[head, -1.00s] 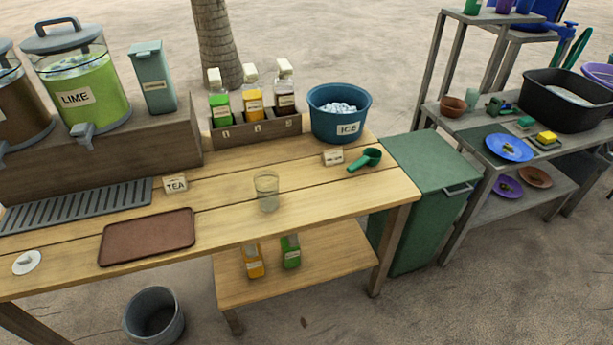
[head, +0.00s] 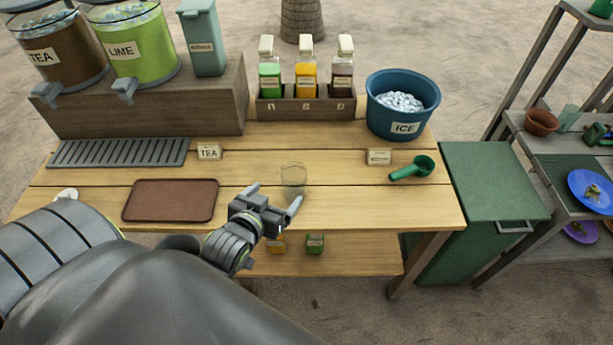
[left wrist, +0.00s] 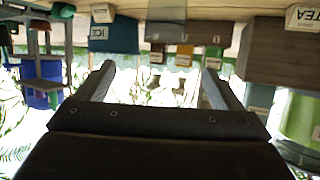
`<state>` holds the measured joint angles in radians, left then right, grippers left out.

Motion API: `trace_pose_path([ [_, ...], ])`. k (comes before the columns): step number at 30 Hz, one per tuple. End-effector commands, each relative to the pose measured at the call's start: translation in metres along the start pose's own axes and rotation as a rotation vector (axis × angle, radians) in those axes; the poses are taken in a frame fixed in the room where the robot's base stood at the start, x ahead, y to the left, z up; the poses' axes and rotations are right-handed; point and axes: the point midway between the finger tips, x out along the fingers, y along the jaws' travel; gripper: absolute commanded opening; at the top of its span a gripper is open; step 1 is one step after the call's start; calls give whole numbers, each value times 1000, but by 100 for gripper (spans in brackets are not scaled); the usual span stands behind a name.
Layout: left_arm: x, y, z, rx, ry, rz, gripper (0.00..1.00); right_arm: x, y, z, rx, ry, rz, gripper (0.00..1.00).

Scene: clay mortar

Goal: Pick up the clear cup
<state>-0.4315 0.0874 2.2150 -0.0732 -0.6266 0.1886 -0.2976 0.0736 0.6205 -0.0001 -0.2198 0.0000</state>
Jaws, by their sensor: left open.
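The clear cup (head: 293,179) stands upright on the wooden table, right of the brown tray. In the left wrist view, which is upside down, the cup (left wrist: 166,22) shows near the top middle, beyond the fingertips. My left gripper (head: 274,197) is open and empty, just on the near side of the cup. Its two fingers (left wrist: 157,78) are spread apart in the left wrist view, with nothing between them. I cannot tell if the fingers touch the cup, but they look apart from it. My right gripper is not in view.
The brown tray (head: 171,201) lies left of the gripper. A TEA card (head: 209,152), a bottle rack (head: 307,107), a blue ICE bucket (head: 402,103) and a green scoop (head: 413,169) surround the cup at a distance. The table around the cup is clear.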

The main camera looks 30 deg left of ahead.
Motion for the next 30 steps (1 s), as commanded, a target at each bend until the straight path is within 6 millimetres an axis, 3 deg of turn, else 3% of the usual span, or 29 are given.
trace_pose_path([
  [15, 92, 0, -1, 1, 1, 0, 88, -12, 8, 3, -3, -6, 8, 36],
  [30, 130, -5, 3, 3, 0, -1, 88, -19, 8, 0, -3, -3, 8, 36],
])
